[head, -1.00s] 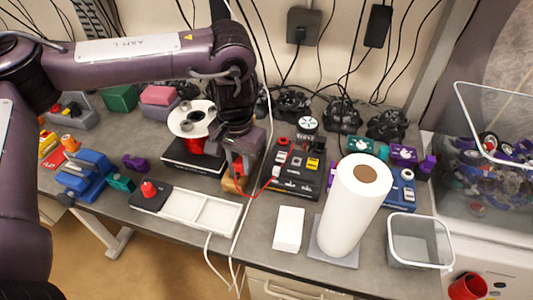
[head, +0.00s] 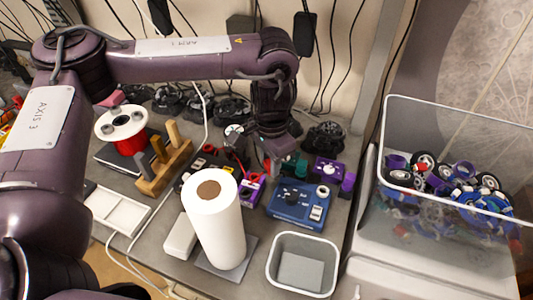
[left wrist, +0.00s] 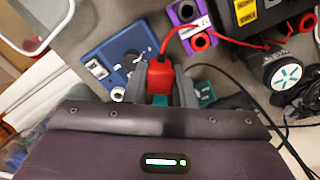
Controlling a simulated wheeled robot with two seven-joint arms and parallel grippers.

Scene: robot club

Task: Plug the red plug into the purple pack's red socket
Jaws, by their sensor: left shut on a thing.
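My left gripper (head: 274,168) is shut on the red plug (left wrist: 160,76), which shows between the fingers in the left wrist view. A red cable (left wrist: 172,36) runs from the plug towards the black unit. The purple pack (left wrist: 186,34) lies just beyond the plug in that view, with a pale label and round sockets, one dark-mouthed and one reddish. The plug is apart from it. In the head view the purple pack (head: 249,193) sits behind the paper roll, partly hidden. My right gripper is not in view.
A blue box (head: 300,205) and a teal part (left wrist: 206,93) are close to the gripper. The white paper roll (head: 216,225) stands in front of the pack.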

